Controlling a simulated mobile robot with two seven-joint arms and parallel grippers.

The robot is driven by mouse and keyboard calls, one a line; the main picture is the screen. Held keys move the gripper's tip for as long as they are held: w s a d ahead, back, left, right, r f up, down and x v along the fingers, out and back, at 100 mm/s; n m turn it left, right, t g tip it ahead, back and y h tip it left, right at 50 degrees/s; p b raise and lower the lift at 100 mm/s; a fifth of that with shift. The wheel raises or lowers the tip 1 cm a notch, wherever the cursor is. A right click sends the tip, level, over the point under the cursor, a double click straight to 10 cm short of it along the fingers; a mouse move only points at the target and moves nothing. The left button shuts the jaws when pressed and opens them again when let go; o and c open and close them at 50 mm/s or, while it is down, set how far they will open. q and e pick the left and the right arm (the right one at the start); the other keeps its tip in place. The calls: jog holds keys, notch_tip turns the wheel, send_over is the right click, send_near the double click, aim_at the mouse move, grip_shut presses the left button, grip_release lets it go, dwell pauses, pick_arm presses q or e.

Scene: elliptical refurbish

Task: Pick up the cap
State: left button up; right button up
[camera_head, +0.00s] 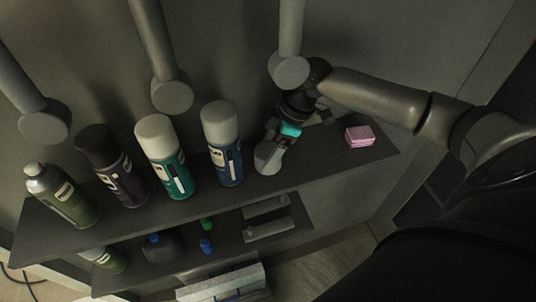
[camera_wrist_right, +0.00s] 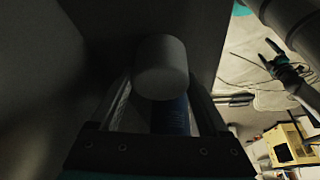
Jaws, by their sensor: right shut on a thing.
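My right gripper (camera_head: 270,156) is at the right end of the row of cans on the upper shelf, right of the blue can (camera_head: 222,150). A grey cap (camera_wrist_right: 160,70) shows between the two fingers of the right gripper (camera_wrist_right: 160,95) in the right wrist view. The jaws are shut on it, with a finger on each side. A blue surface shows below the cap; how they join is unclear. In the head view the blue can carries a pale grey cap (camera_head: 219,121). My left gripper (camera_wrist_right: 268,52) shows small at the upper right of the wrist view, its fingers apart.
A green can (camera_head: 172,165), a dark can (camera_head: 125,180) and an olive can (camera_head: 68,200) stand left on the shelf (camera_head: 345,175). A pink block (camera_head: 359,136) lies at its right. Grey posts with round ends hang above. A lower shelf holds several small items.

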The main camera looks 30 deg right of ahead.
aim_at(268, 151)
jog(key=shift+c, duration=1.1)
jog(key=shift+s+r, duration=0.2)
jog(key=shift+r, duration=0.2)
notch_tip(268, 151, up, 6)
jog(key=shift+r, duration=0.15)
jog(key=s+d+p, duration=0.1)
jog(key=s+p, duration=0.4)
jog(key=s, duration=1.4)
jog(key=shift+s, duration=0.3)
